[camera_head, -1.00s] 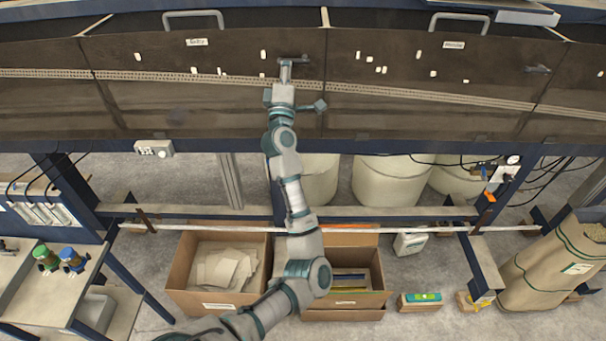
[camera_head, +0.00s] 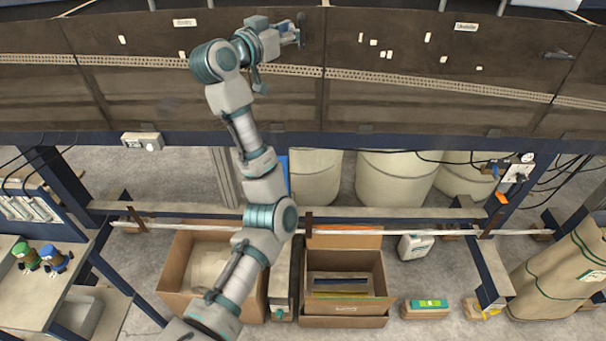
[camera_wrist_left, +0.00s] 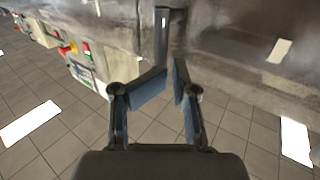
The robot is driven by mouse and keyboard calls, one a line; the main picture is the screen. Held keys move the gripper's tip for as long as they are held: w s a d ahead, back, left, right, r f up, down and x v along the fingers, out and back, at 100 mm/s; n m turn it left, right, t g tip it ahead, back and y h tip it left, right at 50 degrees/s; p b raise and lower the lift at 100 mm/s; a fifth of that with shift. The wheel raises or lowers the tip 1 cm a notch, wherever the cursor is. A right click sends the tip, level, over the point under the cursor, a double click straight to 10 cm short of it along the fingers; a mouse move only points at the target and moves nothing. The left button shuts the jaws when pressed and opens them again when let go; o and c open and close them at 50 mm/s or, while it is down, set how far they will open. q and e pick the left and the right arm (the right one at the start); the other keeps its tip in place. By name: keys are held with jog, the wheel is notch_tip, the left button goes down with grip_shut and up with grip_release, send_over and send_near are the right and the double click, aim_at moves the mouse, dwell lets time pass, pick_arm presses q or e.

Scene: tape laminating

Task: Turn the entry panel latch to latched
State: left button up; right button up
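The latch is a short dark handle (camera_head: 301,29) on the brown panel (camera_head: 400,100), at the tip of my left gripper (camera_head: 287,34). It stands roughly upright in the head view and is partly hidden by the gripper. In the left wrist view a grey metal bar (camera_wrist_left: 162,34), seemingly this handle, lies just beyond the fingertips. The two blue-padded fingers (camera_wrist_left: 168,82) are apart with a narrow empty gap between them. I cannot tell whether a finger touches the handle. My right gripper is out of view.
A similar latch handle (camera_head: 557,55) lies level on the panel farther right. Small white labels (camera_head: 389,54) and a perforated strip (camera_head: 430,84) run along the panels. Below stand cardboard boxes (camera_head: 345,308), pale drums (camera_head: 396,185) and a blue frame (camera_head: 340,140).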

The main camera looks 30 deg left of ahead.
pick_arm(q)
jog(key=s, duration=1.4)
jog(key=w+d+f+g, duration=0.15)
jog(key=w+f, duration=0.25)
jog(key=f, duration=0.5)
jog(key=w+d+f+g, duration=0.1)
jog(key=w+f+g, duration=0.15)
jog(key=f, duration=0.65)
jog(key=d+f+g, duration=0.1)
jog(key=d+f, duration=0.1)
jog(key=f, duration=0.8)
jog(key=d+f+g+y, duration=0.1)
jog(key=d+f+g, duration=0.1)
jog(key=f, duration=0.9)
jog(key=shift+d, duration=0.55)
